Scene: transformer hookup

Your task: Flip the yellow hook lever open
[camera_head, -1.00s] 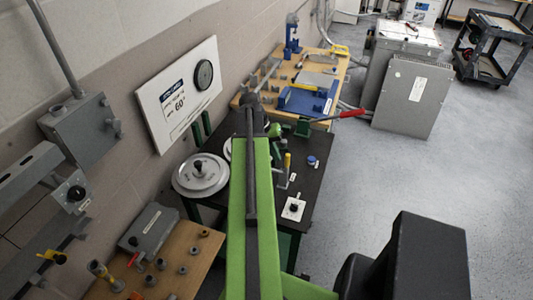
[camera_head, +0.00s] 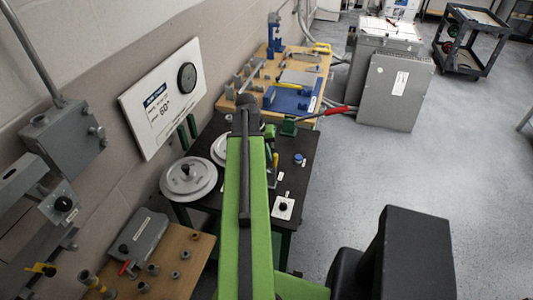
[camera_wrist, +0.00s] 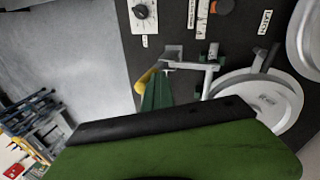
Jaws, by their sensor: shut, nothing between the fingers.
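A yellow lever (camera_wrist: 147,78) shows in the wrist view beside a grey metal bracket (camera_wrist: 190,65) on the black table. A dark green block (camera_wrist: 157,93) stands right by it and hides part of it. In the head view a small yellow piece (camera_head: 276,160) shows just right of my green arm. Whether it is open or closed I cannot tell. My gripper (camera_head: 247,104) is at the far end of the arm in the head view, shut and empty; its fingertips are hard to make out. My green and black arm part fills the bottom of the wrist view.
The black table (camera_head: 299,180) also holds a white dial plate (camera_head: 283,207), a blue knob (camera_head: 298,159) and round grey discs (camera_head: 188,179). A red handle (camera_head: 337,111) sticks out over its far right edge. Wooden benches stand before and behind it. Open floor lies to the right.

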